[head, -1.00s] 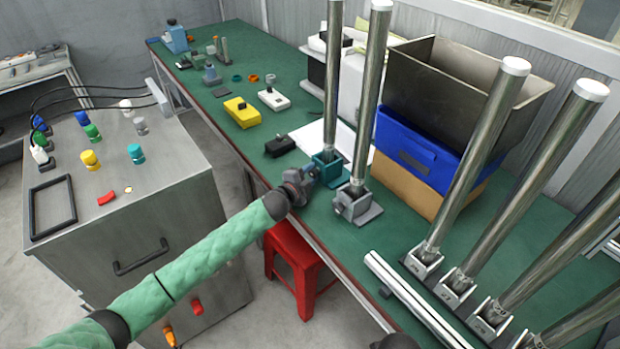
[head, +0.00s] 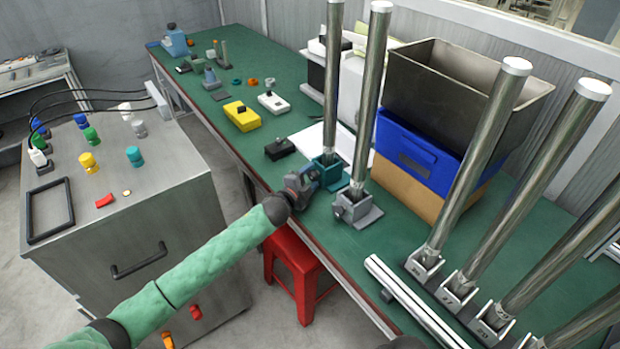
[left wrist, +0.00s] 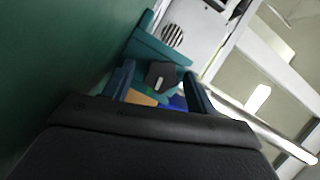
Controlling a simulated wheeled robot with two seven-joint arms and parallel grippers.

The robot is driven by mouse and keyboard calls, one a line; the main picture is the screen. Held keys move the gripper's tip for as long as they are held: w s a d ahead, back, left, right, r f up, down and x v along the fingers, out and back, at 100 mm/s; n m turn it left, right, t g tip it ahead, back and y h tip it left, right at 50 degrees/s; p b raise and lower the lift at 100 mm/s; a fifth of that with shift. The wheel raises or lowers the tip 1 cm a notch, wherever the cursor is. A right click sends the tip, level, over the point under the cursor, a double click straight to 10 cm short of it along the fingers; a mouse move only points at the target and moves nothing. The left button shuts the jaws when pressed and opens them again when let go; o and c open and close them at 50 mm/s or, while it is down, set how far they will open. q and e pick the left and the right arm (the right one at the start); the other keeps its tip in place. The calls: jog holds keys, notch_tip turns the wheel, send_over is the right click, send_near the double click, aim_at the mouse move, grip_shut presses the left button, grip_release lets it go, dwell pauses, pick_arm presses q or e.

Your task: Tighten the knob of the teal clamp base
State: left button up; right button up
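The teal clamp base (head: 332,180) stands near the table's front edge and holds an upright metal pole (head: 333,95). My left gripper (head: 314,180) is right at its near left side and hides part of it. In the left wrist view the base (left wrist: 165,50) lies beyond the fingertips. Its dark knob (left wrist: 160,77), with a pale mark, sits between the two open fingers of my left gripper (left wrist: 159,84). Gaps show on both sides, so the fingers look apart from the knob. My right gripper is not in view.
A grey clamp base (head: 357,207) with its own pole stands close on the right. A black box (head: 280,149) lies to the left. Blue (head: 415,150) and brown boxes stand behind. A red stool (head: 300,268) is below the table edge.

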pick_arm(q)
jog(key=shift+s+a, duration=0.15)
jog(key=shift+s, duration=0.05)
jog(key=shift+b+v, duration=0.35)
jog(key=shift+v, duration=0.7)
jog(key=v, duration=0.3)
jog(key=shift+s+a+b, duration=0.25)
jog(key=shift+b, duration=0.1)
jog(key=shift+v, duration=0.75)
jog(key=shift+r, duration=0.1)
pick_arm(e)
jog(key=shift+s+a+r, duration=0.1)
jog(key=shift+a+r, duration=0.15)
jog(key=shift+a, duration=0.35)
